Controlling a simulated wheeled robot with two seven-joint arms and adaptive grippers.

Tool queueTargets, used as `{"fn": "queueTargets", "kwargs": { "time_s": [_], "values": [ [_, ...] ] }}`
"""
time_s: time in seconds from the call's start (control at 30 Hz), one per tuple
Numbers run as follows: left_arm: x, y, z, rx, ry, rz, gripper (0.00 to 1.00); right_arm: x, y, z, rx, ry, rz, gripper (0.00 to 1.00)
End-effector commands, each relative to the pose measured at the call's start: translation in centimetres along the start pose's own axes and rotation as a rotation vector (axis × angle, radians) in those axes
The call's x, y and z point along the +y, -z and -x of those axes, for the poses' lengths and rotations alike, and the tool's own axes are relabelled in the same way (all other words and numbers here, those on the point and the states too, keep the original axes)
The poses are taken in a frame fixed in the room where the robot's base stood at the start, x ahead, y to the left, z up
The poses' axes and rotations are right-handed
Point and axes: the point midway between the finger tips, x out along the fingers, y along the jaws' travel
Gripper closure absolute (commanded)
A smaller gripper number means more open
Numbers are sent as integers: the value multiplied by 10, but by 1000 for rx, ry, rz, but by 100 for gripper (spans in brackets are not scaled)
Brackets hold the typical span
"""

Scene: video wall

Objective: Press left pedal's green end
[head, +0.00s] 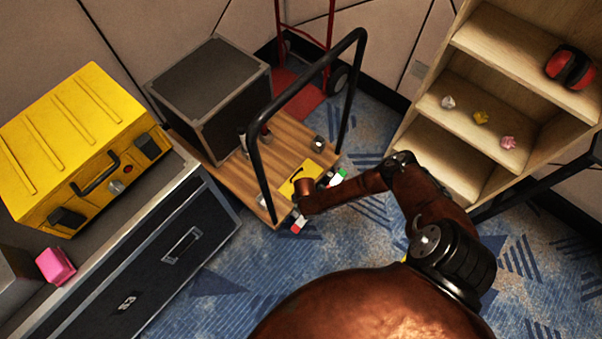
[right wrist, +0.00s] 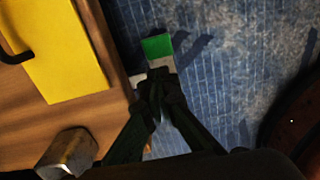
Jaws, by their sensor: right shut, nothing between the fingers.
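A pedal's bright green end (head: 341,174) shows beside the wooden cart, with a pale part next to it. A red end with a white part (head: 298,224) shows nearer, on the other side of my right wrist. My right arm hides what lies between, so I cannot tell which pedal each end belongs to. In the right wrist view the green end (right wrist: 157,47) lies just beyond my right gripper (right wrist: 153,82). Its fingers are shut and empty, overlapping the grey part below the green. I cannot tell whether they touch it. My left gripper is out of view.
The wooden cart (head: 212,152) carries a dark case (head: 210,90) and a flat yellow object (head: 290,184); its black handle (head: 310,75) rises near my arm. A shelf (head: 470,125) stands right. Blue carpet (head: 330,250) is open in front.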

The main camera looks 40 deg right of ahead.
Motion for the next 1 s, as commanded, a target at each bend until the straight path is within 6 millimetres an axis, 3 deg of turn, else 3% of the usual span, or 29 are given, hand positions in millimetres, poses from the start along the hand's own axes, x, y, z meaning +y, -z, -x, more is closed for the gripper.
{"fn": "queueTargets", "kwargs": {
  "time_s": [1.0],
  "values": [
    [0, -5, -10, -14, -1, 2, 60, 0, 0, -15, 0, 1, 0, 100]
  ]
}}
